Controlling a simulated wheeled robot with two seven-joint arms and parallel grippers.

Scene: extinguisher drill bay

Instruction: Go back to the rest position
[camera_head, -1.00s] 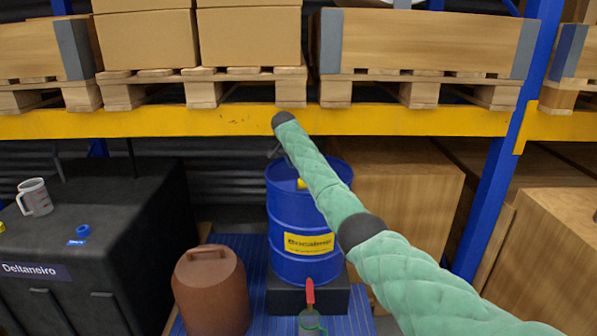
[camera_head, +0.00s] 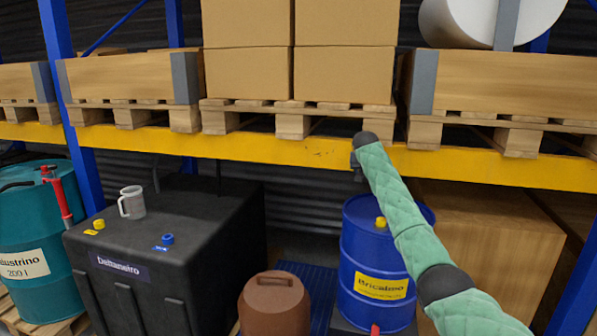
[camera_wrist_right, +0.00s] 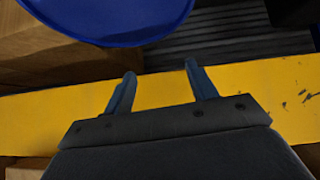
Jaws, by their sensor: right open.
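My right arm, in a green quilted sleeve, comes in from the lower right in the head view. Its dark wrist end is in front of the yellow shelf beam (camera_head: 260,148), and the right gripper (camera_head: 356,168) is small and mostly hidden there. In the right wrist view the two fingers of the right gripper (camera_wrist_right: 160,72) stand apart with nothing between them. The yellow beam (camera_wrist_right: 60,118) lies behind them, and part of a blue drum (camera_wrist_right: 115,18) shows at the top. My left gripper is in neither view.
A blue drum (camera_head: 362,250) with a yellow cap stands below my right arm. A brown canister (camera_head: 275,310) is beside it. A black tank (camera_head: 150,265) holds a grey measuring jug (camera_head: 132,202). A teal drum (camera_head: 30,240) with a red hand pump (camera_head: 60,198) stands left.

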